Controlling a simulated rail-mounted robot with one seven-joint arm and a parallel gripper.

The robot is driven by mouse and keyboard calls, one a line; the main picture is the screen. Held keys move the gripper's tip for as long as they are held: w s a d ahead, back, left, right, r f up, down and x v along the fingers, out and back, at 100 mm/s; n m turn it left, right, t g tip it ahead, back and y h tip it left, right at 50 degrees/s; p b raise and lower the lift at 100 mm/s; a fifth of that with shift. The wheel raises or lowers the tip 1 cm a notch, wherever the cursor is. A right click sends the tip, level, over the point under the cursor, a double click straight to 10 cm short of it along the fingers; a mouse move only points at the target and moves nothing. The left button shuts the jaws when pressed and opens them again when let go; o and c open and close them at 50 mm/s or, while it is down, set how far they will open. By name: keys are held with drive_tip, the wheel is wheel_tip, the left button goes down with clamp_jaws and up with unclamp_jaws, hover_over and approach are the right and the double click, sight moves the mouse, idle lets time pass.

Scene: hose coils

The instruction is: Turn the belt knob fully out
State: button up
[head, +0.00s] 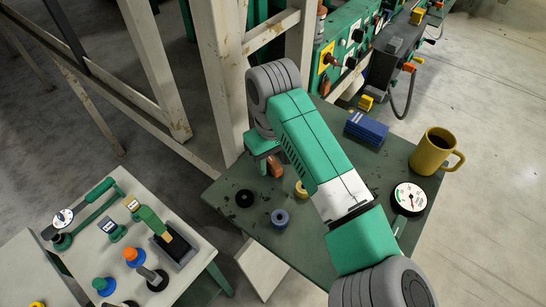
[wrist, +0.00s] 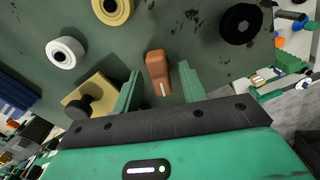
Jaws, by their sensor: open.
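An orange-brown knob with a white line (wrist: 158,72) stands on the dark green table in the wrist view; I take it as the belt knob. It also shows as a small brown shape in the head view (head: 274,166). My gripper (wrist: 159,84) is open, with one green finger on each side of the knob. Gaps show between the knob and both fingers; I cannot tell how deep the knob sits between them. In the head view my gripper (head: 262,158) is at the table's far left part, partly hidden by my wrist.
A yellow plate with a black knob (wrist: 85,98) lies left of my gripper in the wrist view. A white ring (wrist: 66,52), yellow ring (wrist: 111,10) and black ring (wrist: 240,24) lie around. A mug (head: 430,154), gauge (head: 408,198) and blue stack (head: 366,128) stand on the right.

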drive_tip(key=shift+c, duration=0.4)
clamp_jaws()
drive_tip(key=shift+r+n+p, duration=0.3)
drive_tip(key=shift+n+p, duration=0.2)
drive_tip(key=shift+p, duration=0.4)
drive_tip(key=shift+n+p, duration=0.5)
drive_tip(key=shift+p, duration=0.05)
drive_tip(key=shift+f+n+p, duration=0.3)
drive_tip(key=shift+n+p, duration=0.15)
drive_tip(key=shift+n, duration=0.65)
drive_tip(key=shift+o, duration=0.4)
unclamp_jaws()
